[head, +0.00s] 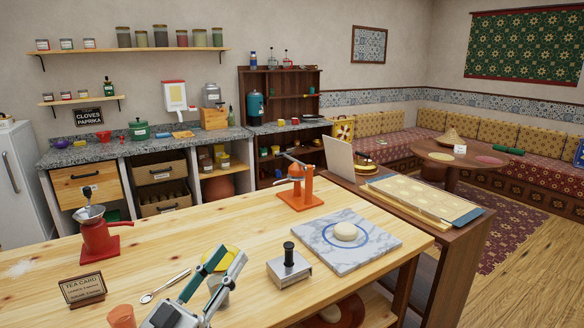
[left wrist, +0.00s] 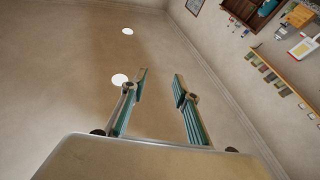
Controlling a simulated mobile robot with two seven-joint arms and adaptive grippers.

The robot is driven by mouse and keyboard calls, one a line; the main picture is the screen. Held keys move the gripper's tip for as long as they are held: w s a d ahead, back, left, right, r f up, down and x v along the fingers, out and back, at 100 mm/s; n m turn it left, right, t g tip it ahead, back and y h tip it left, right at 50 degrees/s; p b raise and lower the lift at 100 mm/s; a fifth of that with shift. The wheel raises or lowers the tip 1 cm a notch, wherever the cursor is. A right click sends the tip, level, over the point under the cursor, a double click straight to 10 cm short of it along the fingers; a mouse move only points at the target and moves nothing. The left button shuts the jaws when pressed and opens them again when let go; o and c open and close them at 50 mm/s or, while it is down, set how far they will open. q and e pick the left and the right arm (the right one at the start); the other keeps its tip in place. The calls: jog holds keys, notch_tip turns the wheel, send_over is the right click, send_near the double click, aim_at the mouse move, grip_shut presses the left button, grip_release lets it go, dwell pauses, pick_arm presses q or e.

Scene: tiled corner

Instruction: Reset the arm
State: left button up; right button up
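My left gripper (head: 226,259) is raised above the near part of the wooden table (head: 180,246) in the head view, its fingers pointing up and to the right. In the left wrist view my left gripper (left wrist: 159,82) shows two teal-padded fingers apart with nothing between them, facing the wall and ceiling. It is open and empty. My right gripper is in neither view.
Near the left gripper are a yellow item partly hidden behind it, a spoon (head: 165,287), a tea card (head: 83,289), a red grinder (head: 97,238) and a metal box with a black knob (head: 289,268). A marble board (head: 372,245) with dough (head: 346,231) lies farther right.

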pick_arm(q)
jog(key=s+a+f+m+g+y, duration=0.1)
jog(key=s+a+f+g+y, duration=0.15)
jog(key=f, duration=0.45)
jog(key=s+a+f+m+g+y, duration=0.1)
jog(key=s+a+f+g+y, duration=0.15)
jog(key=f, duration=0.55)
jog(key=s+a+f+m+g+y, duration=0.2)
jog(key=s+f, duration=0.1)
jog(key=f, duration=0.4)
jog(key=s+a+f+n+g+y, duration=0.1)
jog(key=s+a+f+g+y, duration=0.25)
jog(key=s+a, duration=0.35)
jog(key=s+a+f+g+y, duration=0.2)
jog(key=s+a+f+y, duration=0.25)
jog(key=a, duration=0.55)
jog(key=d+f+n+t+h, duration=0.3)
jog(key=d+f+h, duration=0.3)
jog(key=d+f, duration=0.8)
jog(key=shift+s+d+f+n, duration=0.2)
jog(key=shift+f+n, duration=0.1)
jog(key=shift+f, duration=0.45)
